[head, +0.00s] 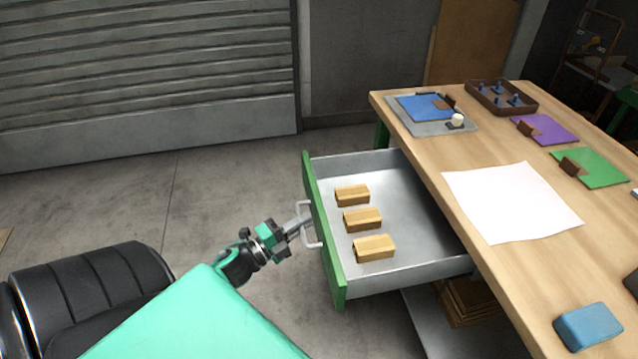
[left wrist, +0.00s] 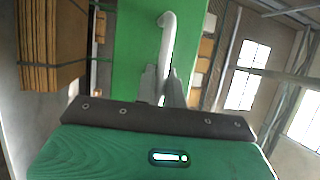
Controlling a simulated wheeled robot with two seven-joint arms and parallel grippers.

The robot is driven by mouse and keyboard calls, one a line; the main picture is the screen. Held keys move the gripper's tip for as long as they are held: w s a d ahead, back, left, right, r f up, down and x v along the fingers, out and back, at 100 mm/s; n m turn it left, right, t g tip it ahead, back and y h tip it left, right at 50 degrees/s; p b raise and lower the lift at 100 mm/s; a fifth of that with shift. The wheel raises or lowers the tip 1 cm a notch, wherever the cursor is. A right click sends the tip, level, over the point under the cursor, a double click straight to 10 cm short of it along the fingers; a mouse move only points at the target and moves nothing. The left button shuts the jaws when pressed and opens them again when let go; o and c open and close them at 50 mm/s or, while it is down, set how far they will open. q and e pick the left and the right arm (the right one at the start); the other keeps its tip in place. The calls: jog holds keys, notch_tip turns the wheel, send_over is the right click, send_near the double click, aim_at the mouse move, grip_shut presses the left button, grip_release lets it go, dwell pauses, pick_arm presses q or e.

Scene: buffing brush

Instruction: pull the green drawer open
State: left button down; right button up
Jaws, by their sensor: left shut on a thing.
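The green drawer (head: 322,230) stands pulled out from the left side of the workbench, with its grey metal inside in plain view. Three wooden blocks lie in it in a row: a back one (head: 352,195), a middle one (head: 362,219) and a front one (head: 374,248). A pale bar handle (head: 308,226) is on the green front. My left gripper (head: 305,222) is at this handle, shut on it. In the left wrist view the fingers (left wrist: 164,88) close around the white handle (left wrist: 168,45) against the green front (left wrist: 135,45). My right gripper is out of view.
The wooden workbench (head: 500,270) holds a white sheet (head: 512,201), a blue block (head: 588,325), a brown tray with blue pegs (head: 502,97), and blue, purple and green plates. A lower shelf with stacked boards (head: 470,300) is under the drawer. The floor left of the drawer is clear.

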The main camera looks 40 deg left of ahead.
pick_arm(q)
jog(key=shift+s+a, duration=0.35)
jog(key=shift+s, duration=0.1)
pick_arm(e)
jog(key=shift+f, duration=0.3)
pick_arm(q)
jog(key=c, duration=1.8)
grip_release()
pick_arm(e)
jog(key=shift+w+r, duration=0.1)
pick_arm(q)
jog(key=v, duration=1.3)
jog(key=shift+s+a, duration=0.15)
jog(key=shift+s, duration=0.25)
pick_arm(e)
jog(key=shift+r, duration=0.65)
